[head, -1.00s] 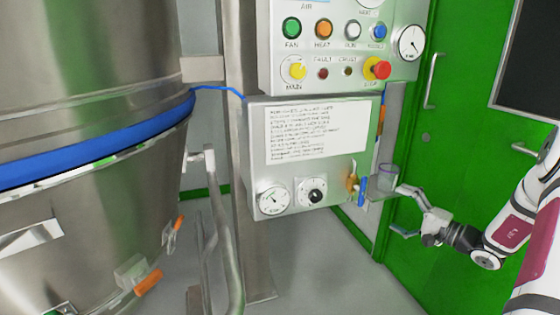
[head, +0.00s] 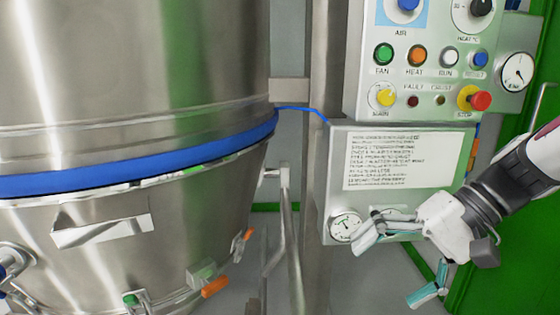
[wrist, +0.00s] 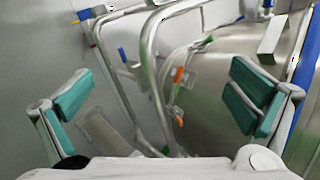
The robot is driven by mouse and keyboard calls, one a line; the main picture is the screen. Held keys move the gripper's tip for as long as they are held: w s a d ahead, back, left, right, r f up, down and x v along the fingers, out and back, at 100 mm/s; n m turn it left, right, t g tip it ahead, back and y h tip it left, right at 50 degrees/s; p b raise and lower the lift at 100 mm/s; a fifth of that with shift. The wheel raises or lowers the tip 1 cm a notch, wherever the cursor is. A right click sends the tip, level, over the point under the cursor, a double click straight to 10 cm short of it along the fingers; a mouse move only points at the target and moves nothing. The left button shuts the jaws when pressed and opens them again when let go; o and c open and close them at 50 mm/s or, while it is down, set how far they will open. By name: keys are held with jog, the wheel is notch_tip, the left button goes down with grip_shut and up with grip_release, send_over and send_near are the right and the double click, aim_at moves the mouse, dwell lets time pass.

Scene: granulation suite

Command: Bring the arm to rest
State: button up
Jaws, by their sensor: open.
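My gripper (head: 402,268) is open and empty in the head view, in front of the lower part of the control panel. Its fingers point left and down, and it covers part of the lower panel with a gauge (head: 345,227). In the wrist view my gripper's teal-padded fingers (wrist: 160,101) are spread wide at left and right with nothing between them. My arm comes in from the right edge of the head view.
A large steel vessel (head: 120,100) with a blue band fills the left. The control panel (head: 425,75) with buttons and a red stop knob stands behind my gripper. Metal tube rails (head: 287,220) rise between vessel and panel. A green door (head: 500,270) is at right.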

jog(key=s+d+f+n+h, duration=0.15)
jog(key=s+h, duration=0.35)
jog(key=s, duration=0.5)
jog(key=s+d+n+h, duration=0.15)
jog(key=s+h, duration=0.25)
jog(key=s, duration=0.6)
notch_tip(320, 180, up, 29)
jog(key=t+p, duration=0.4)
jog(key=p, duration=2.3)
jog(key=shift+d+m, duration=0.3)
jog(key=shift+f, duration=0.1)
